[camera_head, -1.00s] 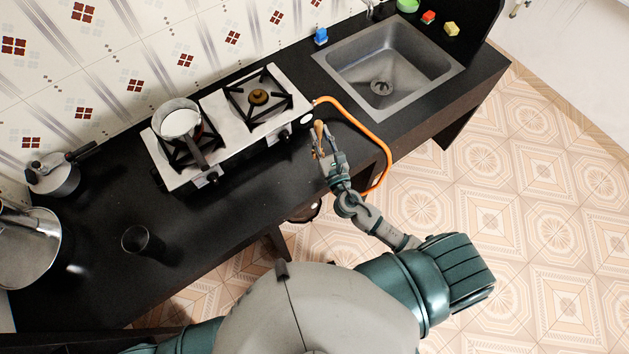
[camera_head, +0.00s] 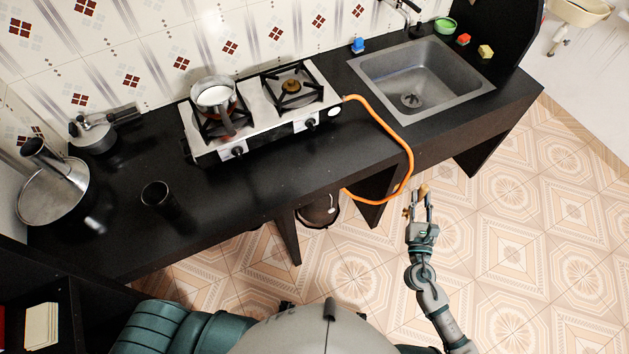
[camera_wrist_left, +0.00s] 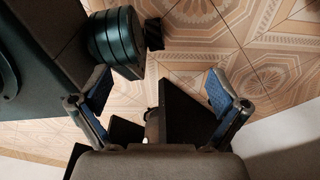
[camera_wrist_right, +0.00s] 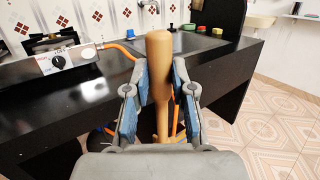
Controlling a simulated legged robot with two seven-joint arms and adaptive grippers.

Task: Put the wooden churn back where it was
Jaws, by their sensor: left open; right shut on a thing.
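The wooden churn (camera_wrist_right: 160,62) is a light brown wooden stick with a thick rounded end, upright between the fingers in the right wrist view. In the head view only a small tan part of it (camera_head: 423,190) shows. My right gripper (camera_head: 421,204) is shut on it, over the floor in front of the counter's edge, below the sink. It also shows in the right wrist view (camera_wrist_right: 160,95). My left gripper (camera_wrist_left: 156,100) is open and empty in the left wrist view; it is out of the head view.
The stove (camera_head: 265,122) carries a small pot (camera_head: 213,95) on its left burner. An orange hose (camera_head: 407,145) hangs over the counter's front edge. A sink (camera_head: 470,85), a black cup (camera_head: 159,197) and a large pan (camera_head: 50,205) are on the counter (camera_head: 250,190).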

